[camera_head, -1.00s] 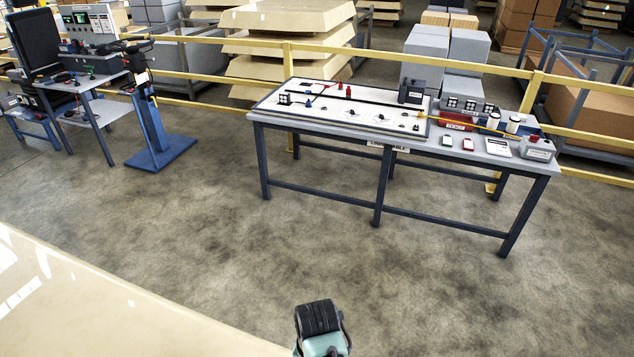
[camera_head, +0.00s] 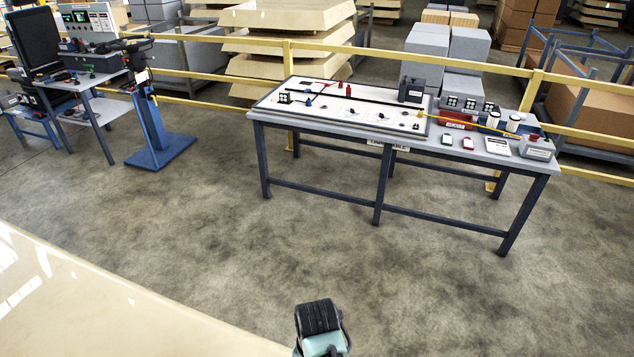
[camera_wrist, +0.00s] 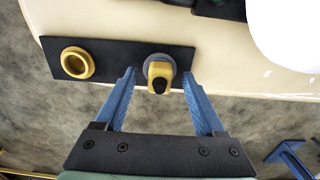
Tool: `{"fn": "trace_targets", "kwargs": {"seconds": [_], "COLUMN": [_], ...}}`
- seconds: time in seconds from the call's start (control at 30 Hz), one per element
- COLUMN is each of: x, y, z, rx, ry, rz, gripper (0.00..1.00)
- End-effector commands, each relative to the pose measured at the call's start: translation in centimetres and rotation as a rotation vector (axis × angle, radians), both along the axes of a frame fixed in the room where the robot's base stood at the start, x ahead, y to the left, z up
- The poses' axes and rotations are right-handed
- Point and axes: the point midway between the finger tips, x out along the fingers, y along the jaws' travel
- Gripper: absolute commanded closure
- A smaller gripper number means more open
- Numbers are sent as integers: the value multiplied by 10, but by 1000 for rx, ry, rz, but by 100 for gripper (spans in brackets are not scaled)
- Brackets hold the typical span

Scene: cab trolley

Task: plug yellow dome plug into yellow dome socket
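In the wrist view a yellow dome plug (camera_wrist: 159,74) with a dark tip sits on a round grey base on a black plate (camera_wrist: 118,66). A yellow ring (camera_wrist: 76,63), which looks like the yellow dome socket, is at the left end of the same plate. My gripper (camera_wrist: 160,78) is open, its two blue fingers on either side of the plug. Gaps show between the fingers and the plug, and I see no contact. How near the fingertips are in depth is hard to tell. The plug, socket and gripper fingers do not show in the head view.
The plate lies on a glossy cream surface (camera_head: 90,300), also in the head view. A workbench (camera_head: 376,160) with small parts stands beyond open concrete floor. A blue stand (camera_head: 155,130) and a side table (camera_head: 95,82) are at left. Yellow railings run behind.

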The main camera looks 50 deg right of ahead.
Motion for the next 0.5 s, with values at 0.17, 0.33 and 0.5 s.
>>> {"fn": "trace_targets", "kwargs": {"seconds": [0.17, 0.33, 0.5], "x": [0, 0, 0], "y": [0, 0, 0], "z": [0, 0, 0], "rx": [0, 1, 1], "ry": [0, 0, 0], "rz": [0, 0, 0], "gripper": [62, 92, 100]}}
